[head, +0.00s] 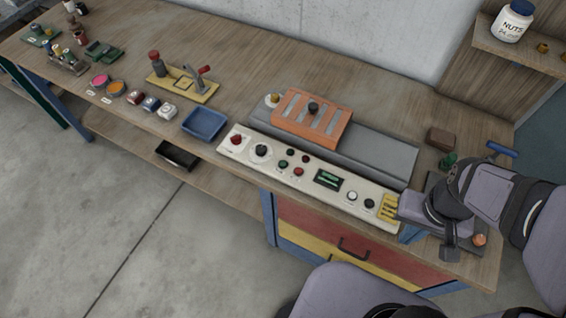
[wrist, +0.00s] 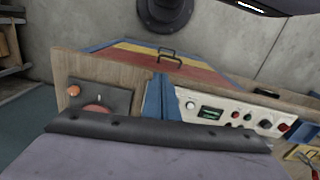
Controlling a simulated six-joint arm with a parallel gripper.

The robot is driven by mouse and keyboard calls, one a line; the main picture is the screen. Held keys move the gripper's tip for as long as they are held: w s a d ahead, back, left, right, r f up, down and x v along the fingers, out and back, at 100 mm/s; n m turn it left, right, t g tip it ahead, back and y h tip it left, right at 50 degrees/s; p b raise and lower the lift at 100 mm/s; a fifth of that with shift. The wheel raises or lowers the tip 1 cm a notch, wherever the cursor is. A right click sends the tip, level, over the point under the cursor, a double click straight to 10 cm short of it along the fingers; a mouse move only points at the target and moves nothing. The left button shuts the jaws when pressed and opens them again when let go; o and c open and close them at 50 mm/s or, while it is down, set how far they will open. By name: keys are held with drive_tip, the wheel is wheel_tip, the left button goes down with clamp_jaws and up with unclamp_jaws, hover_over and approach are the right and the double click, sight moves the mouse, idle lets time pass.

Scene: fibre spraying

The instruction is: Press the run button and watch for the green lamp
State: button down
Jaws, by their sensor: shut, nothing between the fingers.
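The cream control panel (head: 318,192) runs along the front of the grey machine. From left it has a red knob (head: 236,140), a dark dial (head: 261,151), small dark green (head: 290,152) and red (head: 298,171) round parts, a lit green display (head: 327,180), a white knob (head: 351,196) and a black one. No label is readable, so I cannot tell which is the run button; no green lamp clearly glows. My gripper (head: 418,212) is shut and empty at the panel's right end, its fingertips unclear. The panel (wrist: 237,108) also shows in the wrist view, upside down.
An orange slotted cover (head: 311,119) sits on the grey machine. A blue tray (head: 205,123) and a yellow lever fixture (head: 184,86) stand to the left. Near my arm are a brown block (head: 440,138) and a dark plate with an orange knob (head: 479,240).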

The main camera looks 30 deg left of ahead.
drive_tip(key=s+a+f+n+g+b, duration=0.1)
drive_tip(key=s+a+f+n+b, duration=0.15)
drive_tip(key=a+f, duration=0.55)
drive_tip(key=s+a+f+n+b, duration=0.1)
drive_tip(key=s+a+f+n, duration=0.35)
drive_tip(key=a, duration=0.65)
drive_tip(key=w+a+f+m+t+y, duration=0.1)
drive_tip(key=w+a+m+t+y, duration=0.1)
drive_tip(key=w+a+m, duration=0.5)
drive_tip(key=w+a+r+m+t+y, duration=0.2)
drive_tip(key=w+a+r+m+t, duration=0.1)
drive_tip(key=m, duration=0.7)
drive_tip(key=w+a+r+m+t+y, duration=0.2)
drive_tip(key=w+a+r+m+t, duration=0.1)
drive_tip(key=w+a+r+m, duration=0.2)
drive_tip(key=w+a+m, duration=0.2)
drive_tip(key=w+m, duration=0.2)
drive_tip(key=shift+w+a+m, duration=0.15)
drive_tip(key=shift+a+m, duration=0.15)
drive_tip(key=shift+m, duration=0.1)
drive_tip(key=shift+f, duration=0.15)
